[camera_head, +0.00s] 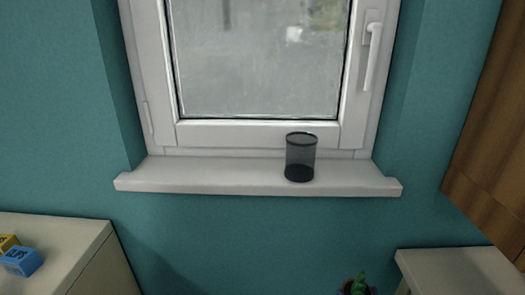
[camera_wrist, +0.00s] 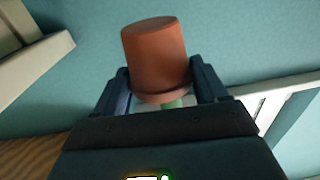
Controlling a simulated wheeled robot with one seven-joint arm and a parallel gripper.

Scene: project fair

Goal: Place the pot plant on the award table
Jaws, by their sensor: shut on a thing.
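The pot plant has a brown-orange pot (camera_wrist: 155,60) that fills the top middle of the wrist view, base toward the top. My gripper (camera_wrist: 159,72) is shut on the pot, one dark finger on each side. A bit of green shows below the pot rim. In the head view a green spiky plant (camera_head: 359,281) shows at the bottom edge, just left of a pale table; its lower part is cut off. Two pale tops are in the head view, one at the right (camera_head: 455,271) and one at the left (camera_head: 50,240). I cannot tell which is the award table.
A blue block (camera_head: 20,261) and a yellow block (camera_head: 8,243) lie on the left top. A dark mesh cup (camera_head: 300,158) stands on the white window sill (camera_head: 230,177). A wooden panel (camera_head: 492,150) is at the right. The visible part of the right top is bare.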

